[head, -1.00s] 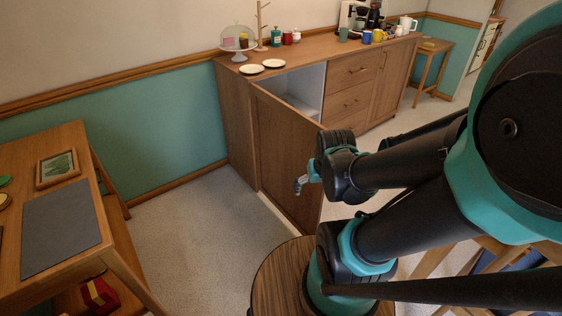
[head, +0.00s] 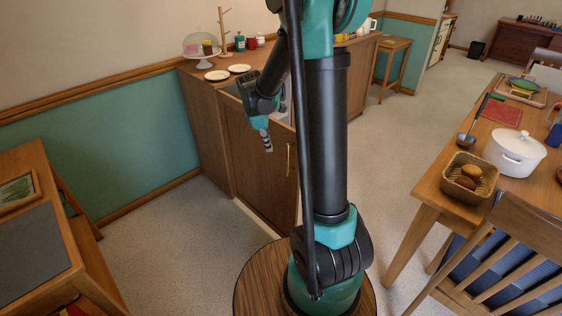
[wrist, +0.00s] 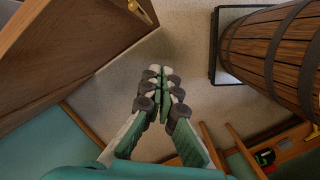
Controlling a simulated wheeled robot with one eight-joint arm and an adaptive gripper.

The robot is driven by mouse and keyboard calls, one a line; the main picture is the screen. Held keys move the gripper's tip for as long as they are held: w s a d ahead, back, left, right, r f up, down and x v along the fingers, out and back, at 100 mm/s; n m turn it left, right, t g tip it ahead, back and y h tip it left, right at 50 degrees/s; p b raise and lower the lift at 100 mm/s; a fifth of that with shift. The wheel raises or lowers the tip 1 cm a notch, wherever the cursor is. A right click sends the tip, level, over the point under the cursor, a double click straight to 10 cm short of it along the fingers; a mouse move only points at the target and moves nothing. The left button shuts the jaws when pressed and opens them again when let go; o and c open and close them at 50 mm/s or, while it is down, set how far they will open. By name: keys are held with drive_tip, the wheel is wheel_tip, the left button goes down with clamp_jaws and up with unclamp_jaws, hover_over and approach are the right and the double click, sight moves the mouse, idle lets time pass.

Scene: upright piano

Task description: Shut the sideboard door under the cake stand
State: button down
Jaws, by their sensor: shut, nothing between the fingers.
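The sideboard door (head: 255,167) under the cake stand (head: 201,47) is swung open, standing out from the wooden sideboard (head: 205,130). Its brass handle (head: 289,160) is near its free edge. My gripper (head: 267,146) appears in front of the upper part of the door, left of the handle in the head view. In the wrist view my gripper (wrist: 160,85) is shut and empty. The door (wrist: 75,50) fills the upper left there, with the handle (wrist: 142,11) at the top, apart from my fingertips. My arm hides much of the sideboard's opening and right part.
A dining table (head: 432,187) with a white pot (head: 514,150) and a chair (head: 500,250) stand at right. A small table (head: 35,225) is at left. Carpet (head: 160,235) is clear between it and the door.

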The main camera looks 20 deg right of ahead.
drive_tip(key=w+d+f+n, duration=0.2)
drive_tip(key=d+f, duration=0.3)
drive_tip(key=f, duration=0.5)
drive_tip(key=shift+w+d+f+g, duration=0.3)
drive_tip(key=shift+w+f, duration=0.05)
drive_tip(key=shift+f, duration=0.05)
